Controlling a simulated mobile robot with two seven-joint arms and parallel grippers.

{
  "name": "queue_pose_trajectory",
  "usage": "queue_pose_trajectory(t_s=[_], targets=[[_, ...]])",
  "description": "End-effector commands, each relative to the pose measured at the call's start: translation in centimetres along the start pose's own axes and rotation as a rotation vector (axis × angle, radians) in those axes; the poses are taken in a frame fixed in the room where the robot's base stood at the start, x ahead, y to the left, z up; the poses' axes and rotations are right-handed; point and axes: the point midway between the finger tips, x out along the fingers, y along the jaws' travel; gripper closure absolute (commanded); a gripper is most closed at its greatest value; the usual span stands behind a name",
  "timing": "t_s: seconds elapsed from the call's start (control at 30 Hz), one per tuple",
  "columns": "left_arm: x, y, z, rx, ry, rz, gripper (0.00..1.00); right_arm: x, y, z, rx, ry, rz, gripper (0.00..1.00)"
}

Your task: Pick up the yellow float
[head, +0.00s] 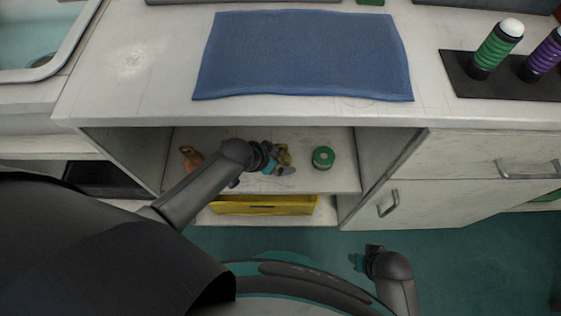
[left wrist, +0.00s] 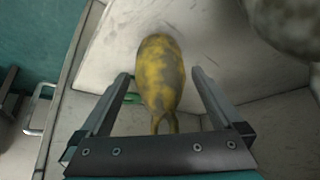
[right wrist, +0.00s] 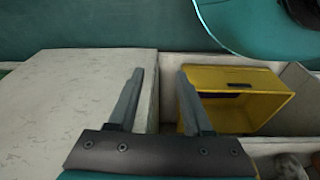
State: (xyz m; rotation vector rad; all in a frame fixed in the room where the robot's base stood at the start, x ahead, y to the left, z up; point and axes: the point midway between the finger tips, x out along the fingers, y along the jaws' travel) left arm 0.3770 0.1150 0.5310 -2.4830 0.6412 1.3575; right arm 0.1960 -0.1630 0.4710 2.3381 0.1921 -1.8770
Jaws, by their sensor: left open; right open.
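The yellow float (left wrist: 160,75) is a rounded, mottled yellow and grey body with a narrow looped end, in the left wrist view. In the head view the float (head: 285,153) is on the open shelf under the counter, partly hidden by my left gripper (head: 278,163). My left gripper (left wrist: 161,88) is open, with one finger on each side of the float and visible gaps to both. My right gripper (head: 364,255) is open and empty, low in front of the cabinet; it also shows in the right wrist view (right wrist: 160,75).
An orange-brown object (head: 191,157) stands left on the shelf (head: 335,182), and a green round item (head: 323,157) stands right. A yellow crate (head: 265,205) is below. The counter above holds a blue mat (head: 305,55) and a black rack (head: 460,75). Cabinet handles (head: 388,204) protrude at right.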

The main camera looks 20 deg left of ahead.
Motion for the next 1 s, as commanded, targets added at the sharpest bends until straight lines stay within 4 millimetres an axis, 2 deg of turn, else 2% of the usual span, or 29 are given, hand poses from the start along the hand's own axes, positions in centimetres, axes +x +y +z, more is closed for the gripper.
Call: queue_pose_trajectory(t_s=[0.23,0.63,1.0], targets=[[1.6,-0.1,0.1,0.000,0.001,-0.001,0.00,-1.5,-0.2,-1.6,0.003,0.022,-0.002,0.50],[1.9,-0.1,0.0,0.001,0.001,-0.001,0.00,-2.2,-0.2,-1.9,0.004,0.026,-0.003,0.50],[1.9,-0.1,0.0,0.001,0.001,-0.001,0.42,-2.2,-0.2,-1.9,0.004,0.027,-0.003,0.50]])
